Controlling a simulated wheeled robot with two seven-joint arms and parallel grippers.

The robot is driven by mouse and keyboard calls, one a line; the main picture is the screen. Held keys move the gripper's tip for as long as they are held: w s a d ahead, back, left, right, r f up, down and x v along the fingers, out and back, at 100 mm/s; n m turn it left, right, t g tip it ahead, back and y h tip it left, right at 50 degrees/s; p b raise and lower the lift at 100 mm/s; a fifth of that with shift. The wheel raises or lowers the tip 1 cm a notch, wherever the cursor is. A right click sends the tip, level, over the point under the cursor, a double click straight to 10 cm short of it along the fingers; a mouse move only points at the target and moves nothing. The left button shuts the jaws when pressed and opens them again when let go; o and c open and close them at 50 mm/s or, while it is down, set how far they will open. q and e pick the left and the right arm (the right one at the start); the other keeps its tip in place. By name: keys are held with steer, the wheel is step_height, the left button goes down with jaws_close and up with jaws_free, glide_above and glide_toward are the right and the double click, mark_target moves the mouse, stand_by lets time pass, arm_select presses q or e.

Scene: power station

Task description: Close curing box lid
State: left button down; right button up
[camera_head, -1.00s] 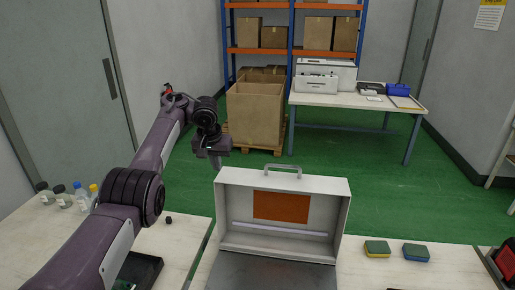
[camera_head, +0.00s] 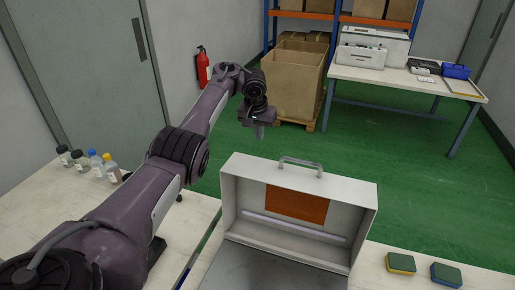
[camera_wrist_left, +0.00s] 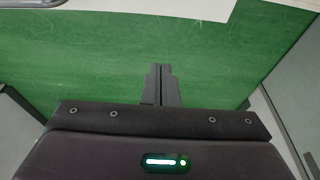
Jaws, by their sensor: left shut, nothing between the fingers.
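The curing box (camera_head: 285,255) stands on the table with its lid (camera_head: 340,204) raised upright. The lid is pale with an orange-brown panel inside and a grey handle (camera_head: 301,163) on its top edge. My left gripper (camera_head: 260,131) is beyond and to the left of the lid, at about the height of the handle or higher, apart from it. Its fingers are together and empty, as the left wrist view (camera_wrist_left: 160,84) also shows, with green floor behind them. My right gripper is not in view.
Several bottles (camera_head: 90,162) stand on the left table. Two sponges (camera_head: 400,263) (camera_head: 446,274) lie right of the box. A large carton (camera_head: 293,80) and a back table (camera_head: 400,78) with devices stand behind. A fire extinguisher (camera_head: 203,66) is at the wall. Green floor is open beyond the box.

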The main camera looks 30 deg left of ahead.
arm_select(q)
steer(key=f+p, duration=0.1)
steer(key=s+f+p, duration=0.1)
steer(key=f+p, duration=0.1)
steer(key=s+f+p, duration=0.1)
steer(key=f, duration=0.1)
steer(key=shift+s+d+f, duration=0.1)
steer(key=shift+d+f, duration=0.15)
steer(key=shift+d, duration=0.05)
stand_by(0.5)
